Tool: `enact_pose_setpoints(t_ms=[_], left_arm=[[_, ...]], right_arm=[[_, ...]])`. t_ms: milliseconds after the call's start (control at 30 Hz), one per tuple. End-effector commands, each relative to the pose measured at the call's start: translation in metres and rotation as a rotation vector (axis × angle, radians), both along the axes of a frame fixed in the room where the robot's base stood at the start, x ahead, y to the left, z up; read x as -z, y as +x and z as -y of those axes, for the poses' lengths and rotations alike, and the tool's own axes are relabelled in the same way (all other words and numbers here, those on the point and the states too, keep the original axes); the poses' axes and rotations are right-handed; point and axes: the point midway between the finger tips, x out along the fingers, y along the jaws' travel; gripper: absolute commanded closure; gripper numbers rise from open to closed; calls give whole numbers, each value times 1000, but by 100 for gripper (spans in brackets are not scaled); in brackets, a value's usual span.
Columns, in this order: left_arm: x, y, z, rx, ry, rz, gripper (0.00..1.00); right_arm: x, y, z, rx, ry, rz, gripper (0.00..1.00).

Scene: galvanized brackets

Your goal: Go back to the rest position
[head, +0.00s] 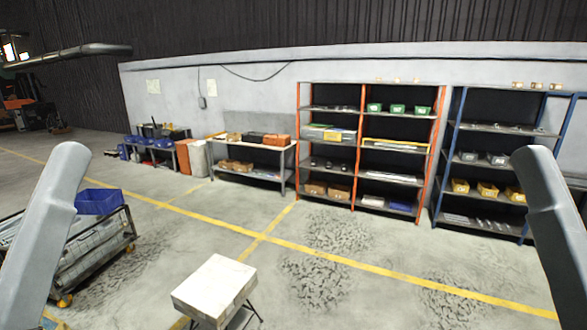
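My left arm (45,225) shows as a grey link at the left edge. My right arm (552,230) shows as a grey link at the right edge. Both links stand roughly upright, wide apart, in front of the cart and the shelves. Neither gripper is inside the head view, so I cannot see their fingers or whether they hold anything.
A cart (95,255) with metal pieces and a blue bin (99,201) stands at left. A small pale-topped stand (214,288) is at front centre. An orange rack (297,150), a blue rack (447,150) and a workbench (288,160) line the wall. The floor between is clear.

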Motion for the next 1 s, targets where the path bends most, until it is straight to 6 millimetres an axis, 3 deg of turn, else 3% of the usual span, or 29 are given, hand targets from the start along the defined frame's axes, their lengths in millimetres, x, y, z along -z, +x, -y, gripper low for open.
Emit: enact_pose_setpoints(t_ms=[33,200,333,433,1000], left_arm=[[-53,0,0,0,0,0,12],[-137,0,0,0,0,0,12],[-177,0,0,0,0,0,12],[-185,0,0,0,0,0,12],[-178,0,0,0,0,-2,12]], right_arm=[[-53,0,0,0,0,0,0],[-137,0,0,0,0,0,0],[-177,0,0,0,0,0,0],[-185,0,0,0,0,-1,0],[-178,0,0,0,0,-2,0]])
